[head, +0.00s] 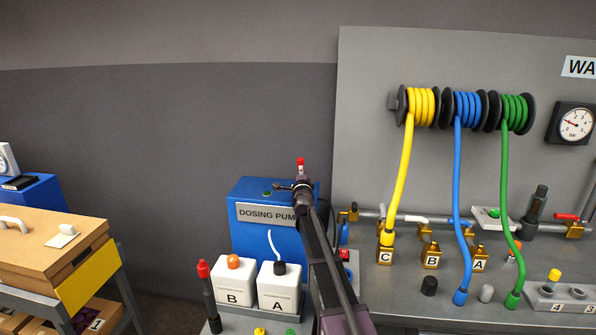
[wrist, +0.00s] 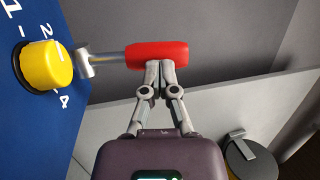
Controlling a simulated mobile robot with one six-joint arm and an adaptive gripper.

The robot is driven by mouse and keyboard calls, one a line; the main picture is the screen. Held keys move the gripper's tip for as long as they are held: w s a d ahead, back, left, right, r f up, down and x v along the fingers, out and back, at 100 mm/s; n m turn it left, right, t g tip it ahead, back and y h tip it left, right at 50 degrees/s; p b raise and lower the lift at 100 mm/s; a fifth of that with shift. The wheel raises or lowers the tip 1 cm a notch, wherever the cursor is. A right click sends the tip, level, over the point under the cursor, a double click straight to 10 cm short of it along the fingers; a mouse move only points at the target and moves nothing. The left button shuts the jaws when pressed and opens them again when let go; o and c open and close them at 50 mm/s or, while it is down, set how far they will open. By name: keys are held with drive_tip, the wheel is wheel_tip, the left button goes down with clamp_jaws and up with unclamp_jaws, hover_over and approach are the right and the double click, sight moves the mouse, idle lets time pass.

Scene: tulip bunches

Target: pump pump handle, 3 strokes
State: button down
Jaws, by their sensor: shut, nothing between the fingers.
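The pump handle is a red grip (wrist: 157,55) on a short metal arm in the wrist view. In the head view its red part (head: 300,162) shows just above my gripper. It belongs to the blue dosing pump (head: 252,247), whose front and label are partly hidden by my arm. My gripper (wrist: 160,66) is shut with nothing between its fingers. Its tips are at the near side of the red grip, at about its middle. I cannot tell whether they touch it. In the head view my gripper (head: 300,180) is in front of the pump's top right.
A yellow knob (wrist: 45,65) with number marks is left of the handle in the wrist view. White canisters B (head: 233,283) and A (head: 279,288) stand below the pump. Yellow, blue and green hoses (head: 508,180) hang at right. A wooden box (head: 55,245) is at left.

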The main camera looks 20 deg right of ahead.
sight(304, 165)
drive_tip(key=shift+w+d+r+p, duration=0.2)
drive_tip(key=shift+w+r+p, duration=0.25)
drive_tip(key=shift+w, duration=0.35)
drive_tip(key=shift+w+d+r, duration=0.2)
drive_tip(key=shift+w+d, duration=0.3)
drive_tip(key=shift+w, duration=0.2)
drive_tip(key=shift+w+d+r, duration=0.2)
drive_tip(key=shift+w+d, duration=0.25)
drive_tip(key=shift+w, duration=0.2)
drive_tip(key=shift+s+p, duration=0.1)
drive_tip(key=shift+p, duration=0.25)
drive_tip(key=s+a+r+p, duration=0.1)
drive_tip(key=s+r+p, duration=0.1)
drive_tip(key=s, duration=0.4)
drive_tip(key=s+a+r+p, duration=0.2)
drive_tip(key=s, duration=0.4)
drive_tip(key=shift+s+a+r+p, duration=0.15)
drive_tip(key=shift+s+r+p, duration=0.2)
drive_tip(key=shift+s+r, duration=0.05)
drive_tip(key=shift+f, duration=0.1)
